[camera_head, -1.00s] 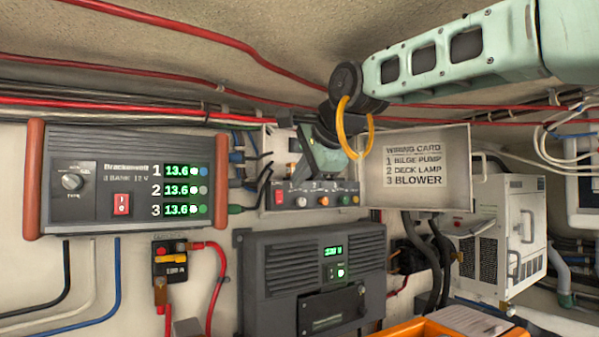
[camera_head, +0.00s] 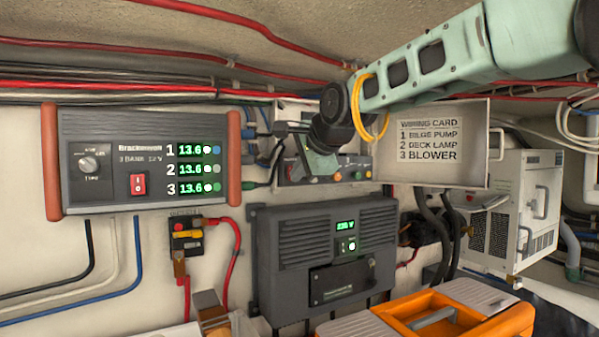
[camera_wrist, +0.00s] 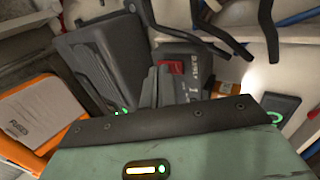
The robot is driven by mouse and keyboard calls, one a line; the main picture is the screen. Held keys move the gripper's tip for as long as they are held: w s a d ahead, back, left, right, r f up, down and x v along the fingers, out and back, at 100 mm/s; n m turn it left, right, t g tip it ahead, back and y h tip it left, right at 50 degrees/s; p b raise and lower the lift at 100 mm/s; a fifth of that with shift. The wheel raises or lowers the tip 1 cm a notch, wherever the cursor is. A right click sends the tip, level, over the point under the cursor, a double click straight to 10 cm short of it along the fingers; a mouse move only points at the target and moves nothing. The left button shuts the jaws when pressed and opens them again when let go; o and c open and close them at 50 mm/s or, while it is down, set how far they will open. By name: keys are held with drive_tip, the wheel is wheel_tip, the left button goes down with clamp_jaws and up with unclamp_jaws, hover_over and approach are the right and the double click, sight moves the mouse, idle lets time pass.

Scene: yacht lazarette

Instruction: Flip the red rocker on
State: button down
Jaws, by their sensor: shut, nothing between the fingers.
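A red rocker (camera_head: 138,184) marked with white symbols sits on the front of the dark three-bank charger (camera_head: 106,186). A second small red switch (camera_head: 296,172) shows at the left end of the small control panel (camera_head: 353,174) in the open box. My gripper (camera_head: 320,165) is in front of that panel, just right of this switch, and hides part of the panel. In the wrist view a red switch (camera_wrist: 175,67) on a dark lettered face is just beyond my shut, empty fingers (camera_wrist: 158,86). I cannot tell whether they touch it, or its position.
The open door with the wiring card (camera_head: 430,140) stands right of my gripper. A dark unit (camera_head: 330,265) with a green display is below. An orange case (camera_head: 500,328) is at the lower right. Cables and plugs (camera_head: 285,130) crowd the box's left side.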

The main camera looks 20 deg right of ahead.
drive_tip(key=f+b, duration=0.1)
drive_tip(key=b, duration=0.1)
drive_tip(key=shift+w+t+b, duration=0.1)
drive_tip(key=shift+t+b, duration=0.2)
drive_tip(key=shift+t, duration=0.1)
drive_tip(key=shift+r, duration=0.45)
drive_tip(key=shift+r+p, duration=0.7)
drive_tip(key=shift+r, duration=0.35)
drive_tip(key=shift+w, duration=0.1)
drive_tip(key=shift+s+r+b, duration=0.1)
drive_tip(key=shift+s+b, duration=0.1)
drive_tip(key=shift+b, duration=0.1)
drive_tip(key=b+v, duration=0.4)
drive_tip(key=v, duration=0.7)
drive_tip(key=shift+s+d+f+b, duration=0.2)
drive_tip(key=shift+s+f+b, duration=0.1)
drive_tip(key=shift+f+b, duration=0.1)
